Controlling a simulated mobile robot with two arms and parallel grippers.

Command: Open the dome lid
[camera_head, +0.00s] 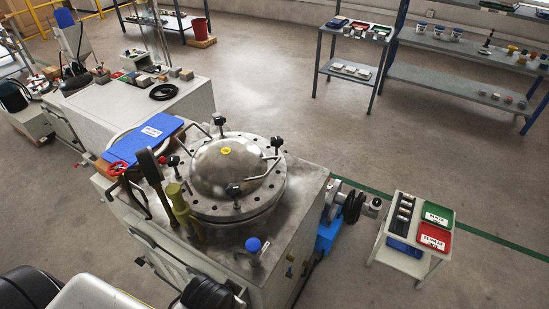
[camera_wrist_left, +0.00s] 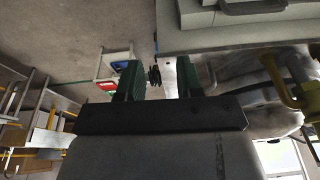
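The dome lid (camera_head: 222,172) is a shiny metal dome with a yellow cap on top. It sits level and closed on a round bolted flange (camera_head: 212,210). Several black-knobbed clamps (camera_head: 233,190) stand around its rim, and a bent metal handle (camera_head: 268,168) is on its right side. My left gripper (camera_wrist_left: 160,80) shows in the left wrist view with its two green-faced fingers apart and nothing between them. The pale machine body (camera_wrist_left: 230,14) is beyond it in that view. I cannot make out the left fingertips in the head view. My right gripper is not in view.
A blue-topped knob (camera_head: 253,245) is in front. A small cart (camera_head: 408,262) with trays stands to the right. Open floor lies behind.

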